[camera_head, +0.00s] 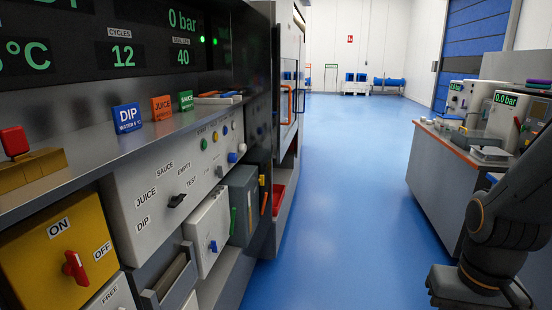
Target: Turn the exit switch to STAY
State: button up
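No switch with a STAY label is in view. At the bottom left, a grey panel (113,289) reads FREE and is cut off by the picture edge; I cannot tell whether it belongs to the exit switch. Above it is a yellow box (50,268) with a red knob (75,268) between ON and OFF labels. To its right, a white panel (150,188) has a black selector (176,200) among the labels DIP, JUICE, SAUCE, EMPTY and TEST. Part of my arm shows at the lower right. My gripper is not in view.
A grey box with a blue knob (213,246) hangs below the white panel. Blue, orange and green signs stand on the ledge, with a red button (14,141) at left. The blue floor (335,180) is clear between this wall and the grey counter (440,175).

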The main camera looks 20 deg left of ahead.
aim_at(219, 171)
jog(key=z, duration=0.2)
jog(key=i, duration=0.75)
jog(key=u, duration=0.7)
jog(key=i, duration=0.95)
jog(key=u, duration=0.95)
